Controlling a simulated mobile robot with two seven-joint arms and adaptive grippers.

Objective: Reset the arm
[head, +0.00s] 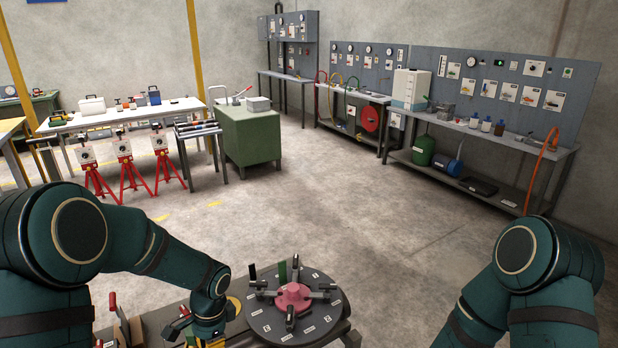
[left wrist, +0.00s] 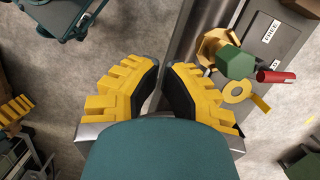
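My left arm comes in from the left in the head view, with its gripper (head: 207,340) at the bottom edge, left of a dark round fixture. In the left wrist view the yellow fingers of the left gripper (left wrist: 162,82) are apart, with bare floor and a table edge between them, and nothing is held. A brass-coloured flanged piece (left wrist: 212,47) with a green hexagonal part (left wrist: 235,62) lies to the right of the fingers, apart from them. My right arm (head: 520,275) shows at the right of the head view; its gripper is out of the picture.
The round fixture (head: 262,320) bears a pink hub (head: 293,297) and several dark clamps. A yellow ring (left wrist: 237,90) and a red cylinder (left wrist: 275,76) lie near the brass piece. Benches and red stands (head: 125,165) are far off; the middle floor is clear.

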